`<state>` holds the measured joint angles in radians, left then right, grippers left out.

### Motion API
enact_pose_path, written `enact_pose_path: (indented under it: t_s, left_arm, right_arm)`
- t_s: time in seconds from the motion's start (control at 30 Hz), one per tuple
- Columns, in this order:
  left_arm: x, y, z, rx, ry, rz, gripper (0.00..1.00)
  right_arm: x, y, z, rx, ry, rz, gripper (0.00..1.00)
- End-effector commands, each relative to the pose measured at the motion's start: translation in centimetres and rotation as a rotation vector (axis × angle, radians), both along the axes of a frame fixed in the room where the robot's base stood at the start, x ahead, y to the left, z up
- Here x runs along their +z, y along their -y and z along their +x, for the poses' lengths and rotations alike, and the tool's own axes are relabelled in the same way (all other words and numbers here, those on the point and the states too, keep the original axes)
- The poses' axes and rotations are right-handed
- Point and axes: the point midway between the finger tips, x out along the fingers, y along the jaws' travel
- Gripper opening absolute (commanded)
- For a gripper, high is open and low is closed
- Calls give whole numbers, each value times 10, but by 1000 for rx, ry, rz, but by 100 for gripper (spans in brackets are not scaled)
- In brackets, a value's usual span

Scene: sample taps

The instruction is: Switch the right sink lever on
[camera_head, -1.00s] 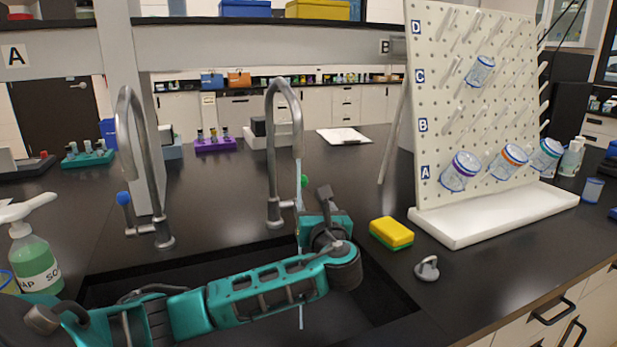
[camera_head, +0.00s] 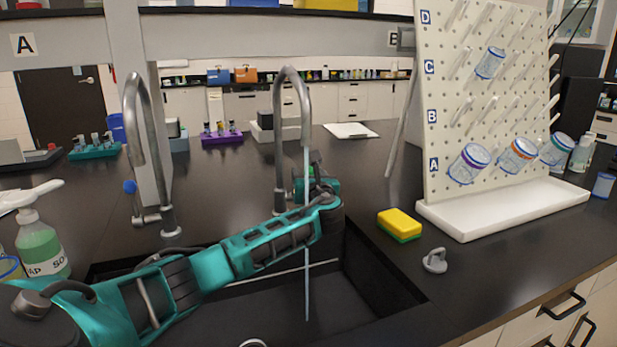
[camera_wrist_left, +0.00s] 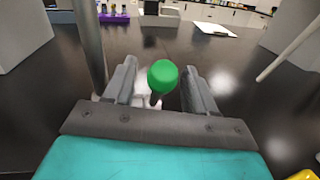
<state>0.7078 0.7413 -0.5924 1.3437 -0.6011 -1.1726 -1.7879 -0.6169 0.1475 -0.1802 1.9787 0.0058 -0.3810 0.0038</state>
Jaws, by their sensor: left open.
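The right tap (camera_head: 283,135) is a grey gooseneck behind the sink. Its lever has a green knob, which shows clearly in the left wrist view (camera_wrist_left: 162,76). A thin pale blue water stream (camera_head: 306,230) falls from its spout into the sink. My left gripper (camera_head: 314,168) is at the right side of this tap's base, partly hidden by its own wrist. In the left wrist view my left gripper (camera_wrist_left: 160,88) is open, with the knob between its fingers; contact cannot be told. My right gripper is not in view.
The left tap (camera_head: 147,130) has a blue knob (camera_head: 130,187). A soap bottle (camera_head: 40,245) stands at the left. A yellow and green sponge (camera_head: 399,225), a grey stopper-like piece (camera_head: 435,261) and a pegboard rack (camera_head: 475,110) are right of the sink (camera_head: 375,280).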

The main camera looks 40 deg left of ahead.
Motion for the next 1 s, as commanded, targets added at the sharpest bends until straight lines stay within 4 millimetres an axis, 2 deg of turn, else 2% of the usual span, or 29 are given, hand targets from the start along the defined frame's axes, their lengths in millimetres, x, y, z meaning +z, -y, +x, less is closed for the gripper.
enact_pose_path:
  t_s: [0.13, 0.7, 1.0]
  left_arm:
    - [0, 0, 0, 0, 0, 0, 54]
    - [0, 0, 0, 0, -1, 1, 0]
    - [0, 0, 0, 0, -1, 1, 0]
  right_arm:
    - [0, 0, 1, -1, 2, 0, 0]
    - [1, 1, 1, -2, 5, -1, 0]
    - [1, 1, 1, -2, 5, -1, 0]
